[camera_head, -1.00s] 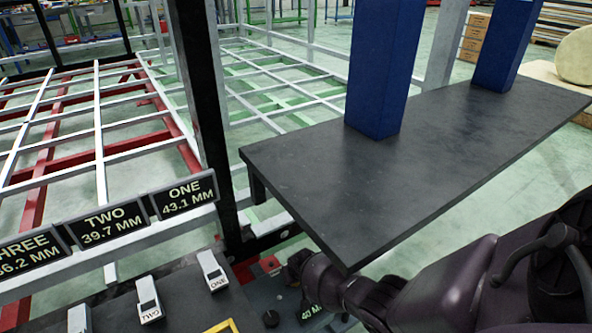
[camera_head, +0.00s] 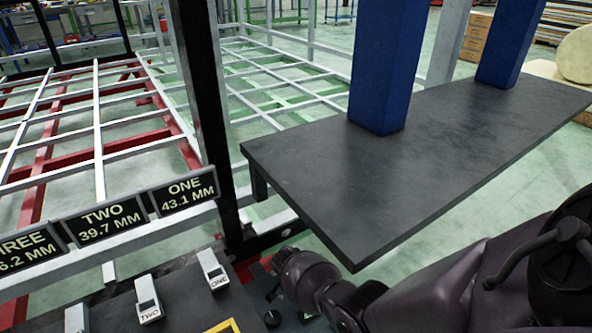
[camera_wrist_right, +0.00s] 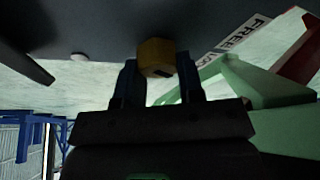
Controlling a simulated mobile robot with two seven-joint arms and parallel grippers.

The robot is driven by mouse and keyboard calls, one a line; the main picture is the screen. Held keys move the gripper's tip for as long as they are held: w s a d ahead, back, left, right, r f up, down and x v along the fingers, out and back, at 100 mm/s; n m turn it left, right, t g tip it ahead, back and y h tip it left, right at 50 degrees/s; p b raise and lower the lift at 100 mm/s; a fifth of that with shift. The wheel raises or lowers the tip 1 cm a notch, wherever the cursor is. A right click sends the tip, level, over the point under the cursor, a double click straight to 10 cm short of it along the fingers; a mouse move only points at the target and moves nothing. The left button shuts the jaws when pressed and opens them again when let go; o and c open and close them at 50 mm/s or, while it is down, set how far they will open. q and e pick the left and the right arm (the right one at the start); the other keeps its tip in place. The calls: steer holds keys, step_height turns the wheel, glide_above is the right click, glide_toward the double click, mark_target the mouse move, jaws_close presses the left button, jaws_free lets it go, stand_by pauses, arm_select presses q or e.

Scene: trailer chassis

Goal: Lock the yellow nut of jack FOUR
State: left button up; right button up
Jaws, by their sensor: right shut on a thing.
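In the right wrist view a yellow nut (camera_wrist_right: 156,52) hangs below a dark surface, with a dark slot or mark on its lower face. My right gripper (camera_wrist_right: 157,70) is shut on it, one finger on each side. White label plates reading FREE (camera_wrist_right: 243,33) and, partly hidden, LOC (camera_wrist_right: 205,58) are to the right of the nut. In the head view my right arm's wrist reaches in from the right to the panel's edge; its fingers and the nut are hidden there. My left gripper is not in view. No sign for jack FOUR shows.
Signs ONE 43.1 MM (camera_head: 187,194), TWO 39.7 MM (camera_head: 103,222) and a cut-off THREE (camera_head: 28,250) stand behind the dark panel. Grey blocks stand on it. A dark table (camera_head: 430,165) with blue columns is close above my right arm. A green bar (camera_wrist_right: 225,80) is near the fingers.

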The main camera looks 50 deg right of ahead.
steer(key=shift+s+f+m+g+b, duration=0.15)
steer(key=shift+m+g+b, duration=0.2)
steer(key=shift+m, duration=0.55)
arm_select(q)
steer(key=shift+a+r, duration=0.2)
arm_select(e)
steer(key=shift+a+m, duration=0.1)
steer(key=shift+m, duration=0.2)
steer(key=shift+g, duration=0.25)
steer(key=o, duration=0.9)
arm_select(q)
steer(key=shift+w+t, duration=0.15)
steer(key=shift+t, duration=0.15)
arm_select(e)
steer(key=shift+o, duration=0.2)
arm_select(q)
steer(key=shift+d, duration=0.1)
